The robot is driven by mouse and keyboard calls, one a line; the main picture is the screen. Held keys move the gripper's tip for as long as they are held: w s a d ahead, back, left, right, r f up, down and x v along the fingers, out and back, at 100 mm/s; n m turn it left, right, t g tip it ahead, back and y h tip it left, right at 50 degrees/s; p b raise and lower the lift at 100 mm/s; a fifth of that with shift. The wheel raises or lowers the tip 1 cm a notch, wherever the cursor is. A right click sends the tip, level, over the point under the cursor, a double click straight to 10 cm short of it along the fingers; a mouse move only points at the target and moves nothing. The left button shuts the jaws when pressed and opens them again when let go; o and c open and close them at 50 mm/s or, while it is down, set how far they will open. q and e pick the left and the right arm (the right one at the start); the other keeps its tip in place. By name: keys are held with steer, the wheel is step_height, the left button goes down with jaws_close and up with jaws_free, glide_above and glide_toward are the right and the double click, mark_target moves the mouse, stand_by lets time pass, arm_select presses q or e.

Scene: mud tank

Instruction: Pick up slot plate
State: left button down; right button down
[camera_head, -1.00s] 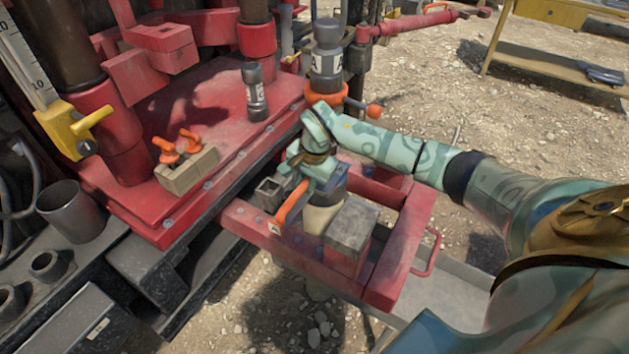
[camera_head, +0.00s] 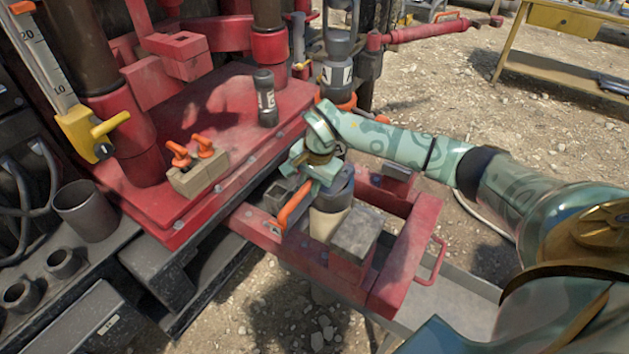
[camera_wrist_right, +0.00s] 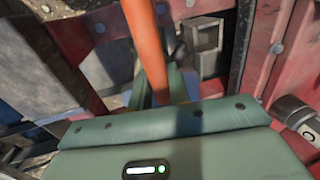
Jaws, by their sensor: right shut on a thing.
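My right gripper (camera_head: 302,182) is low over the red frame at the platform's front. It is shut on a long orange handle (camera_head: 290,207), which I take to be part of the slot plate. The handle slants down to the left and ends near the frame's left bar. In the right wrist view the orange handle (camera_wrist_right: 146,45) runs from the top edge down between the green jaws (camera_wrist_right: 165,95). The plate itself cannot be made out clearly; the gripper and frame hide much of that area. My left gripper is not in view.
The red frame (camera_head: 405,262) surrounds a grey-topped block (camera_head: 355,235) and a pale cylinder (camera_head: 324,224) close to the gripper. A red platform (camera_head: 215,120) holds a dark cylinder (camera_head: 265,97) and a tan block (camera_head: 199,174) with orange handles. Gravel ground lies right.

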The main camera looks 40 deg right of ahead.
mark_target(271, 226)
steer(key=s+a+p, duration=0.1)
steer(key=a, duration=0.3)
steer(key=s+a, duration=0.2)
steer(key=a, duration=0.3)
steer(key=s+a+p, duration=0.1)
steer(key=s+a, duration=0.1)
steer(key=a, duration=0.2)
steer(key=shift+s+a+r+p, duration=0.2)
steer(key=shift+a+p, duration=0.1)
steer(key=shift+p, duration=0.05)
steer(key=shift+s+a+n, duration=0.3)
steer(key=shift+s+a, duration=0.05)
steer(key=shift+a, duration=0.4)
